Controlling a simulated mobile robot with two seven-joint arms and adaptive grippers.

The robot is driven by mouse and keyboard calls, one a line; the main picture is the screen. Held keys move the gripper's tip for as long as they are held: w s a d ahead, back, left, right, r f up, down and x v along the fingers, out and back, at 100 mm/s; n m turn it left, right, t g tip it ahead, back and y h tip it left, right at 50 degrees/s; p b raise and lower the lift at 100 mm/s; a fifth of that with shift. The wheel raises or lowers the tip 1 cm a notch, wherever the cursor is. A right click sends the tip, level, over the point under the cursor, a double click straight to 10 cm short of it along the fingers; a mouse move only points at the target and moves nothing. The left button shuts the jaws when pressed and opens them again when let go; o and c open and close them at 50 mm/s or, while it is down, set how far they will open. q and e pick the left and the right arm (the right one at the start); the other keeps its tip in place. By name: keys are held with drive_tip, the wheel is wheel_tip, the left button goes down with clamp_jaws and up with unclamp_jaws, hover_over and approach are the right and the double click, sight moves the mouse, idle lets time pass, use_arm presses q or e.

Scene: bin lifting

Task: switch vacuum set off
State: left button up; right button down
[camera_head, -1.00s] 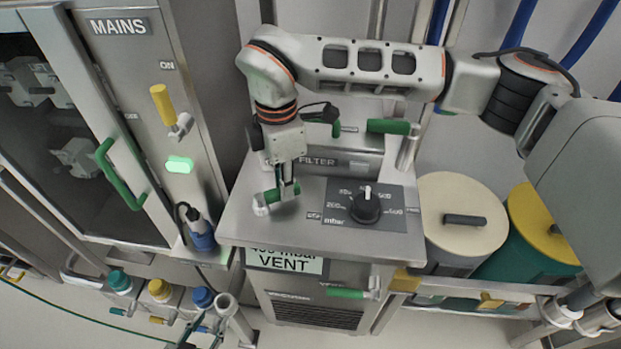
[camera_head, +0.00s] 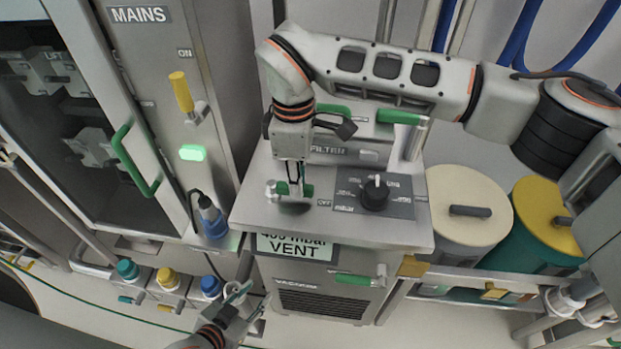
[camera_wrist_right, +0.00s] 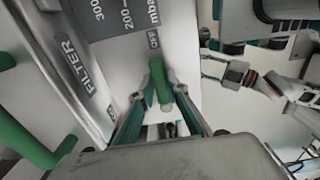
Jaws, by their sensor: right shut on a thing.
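The vacuum set is a steel cabinet (camera_head: 400,236) with a sloping top panel. A green lever handle (camera_wrist_right: 158,80) on that panel points towards the OFF label (camera_wrist_right: 153,38) in the right wrist view. My right gripper (camera_head: 296,186) has its fingers on either side of this handle and is shut on it; it also shows in the wrist view (camera_wrist_right: 160,98). The gripper partly hides the lever in the head view. My left gripper (camera_head: 254,305) is open and empty, low in front of the cabinet, apart from it.
A black dial (camera_head: 374,196) stands just right of the lever. Green handles (camera_head: 396,117) sit behind it. The MAINS cabinet (camera_head: 222,120) is at the left, and two lidded drums (camera_head: 468,202) stand at the right. Open floor (camera_head: 345,338) lies in front.

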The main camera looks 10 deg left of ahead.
idle(0.3)
drive_tip(key=c, duration=2)
unclamp_jaws()
drive_tip(key=shift+s, duration=0.1)
drive_tip(key=shift+o, duration=0.2)
wheel_tip(320, 180, up, 12)
